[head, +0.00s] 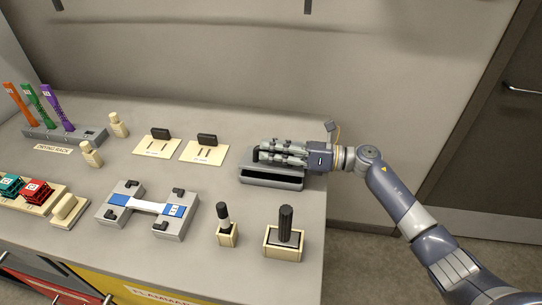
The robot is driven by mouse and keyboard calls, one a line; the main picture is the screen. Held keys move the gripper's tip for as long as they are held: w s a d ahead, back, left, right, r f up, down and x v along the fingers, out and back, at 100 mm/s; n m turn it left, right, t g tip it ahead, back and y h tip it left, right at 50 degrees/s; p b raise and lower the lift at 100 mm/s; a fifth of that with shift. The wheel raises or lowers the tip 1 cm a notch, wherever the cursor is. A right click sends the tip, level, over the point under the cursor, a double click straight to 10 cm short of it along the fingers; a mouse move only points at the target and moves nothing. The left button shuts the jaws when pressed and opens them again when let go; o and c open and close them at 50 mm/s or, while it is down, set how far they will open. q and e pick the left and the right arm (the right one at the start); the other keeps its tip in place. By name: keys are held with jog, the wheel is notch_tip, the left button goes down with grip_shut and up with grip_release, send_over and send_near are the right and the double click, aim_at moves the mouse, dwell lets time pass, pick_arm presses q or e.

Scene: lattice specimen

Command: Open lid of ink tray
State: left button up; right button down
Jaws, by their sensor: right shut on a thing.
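The ink tray (271,183) is a dark grey box at the right end of the worktop. A dark gap shows along its front beneath the upper part; I cannot tell whether the lid is raised. My right gripper (268,154) reaches in from the right over the tray top. Its fingers are shut on the tray lid's dark handle (256,154), which they partly hide. My left gripper is not in view.
In front of the tray stand a black roller in a wooden holder (284,243) and a smaller black-topped piece (227,233). Left are two stamp-like pieces (207,140) on cream plates, a grey fixture (174,222) and a drying rack (66,136). A wall rises behind.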

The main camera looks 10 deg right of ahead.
jog(key=w+r+m, duration=0.1)
jog(key=m, duration=0.1)
jog(key=w+d+r+m, duration=0.1)
jog(key=shift+w+m, duration=0.2)
jog(key=shift+m, duration=0.2)
jog(key=shift+w+d+r+m+b, duration=0.15)
jog(key=shift+w+m+b, duration=0.15)
jog(key=shift+m, duration=0.2)
jog(key=shift+w+d+r+m+b, duration=0.1)
jog(key=shift+w+d+m+b, duration=0.1)
jog(key=shift+w+m, duration=0.25)
jog(key=w+m, duration=0.1)
jog(key=m+b, duration=0.1)
jog(key=shift+w+d+r+m, duration=0.15)
jog(key=shift+w+d+m, duration=0.2)
jog(key=shift+w, duration=0.05)
jog(key=w+m+b, duration=0.1)
jog(key=m, duration=0.1)
jog(key=w+d+f+m+b, duration=0.1)
jog(key=w+m, duration=0.1)
jog(key=w+d+m+b, duration=0.1)
jog(key=m, duration=0.1)
jog(key=shift+w+f+b, duration=0.15)
jog(key=shift+w+b, duration=0.2)
jog(key=shift+b, duration=0.05)
jog(key=shift+w+d+f, duration=0.15)
jog(key=shift+w, duration=0.1)
jog(key=c, duration=1.6)
grip_release()
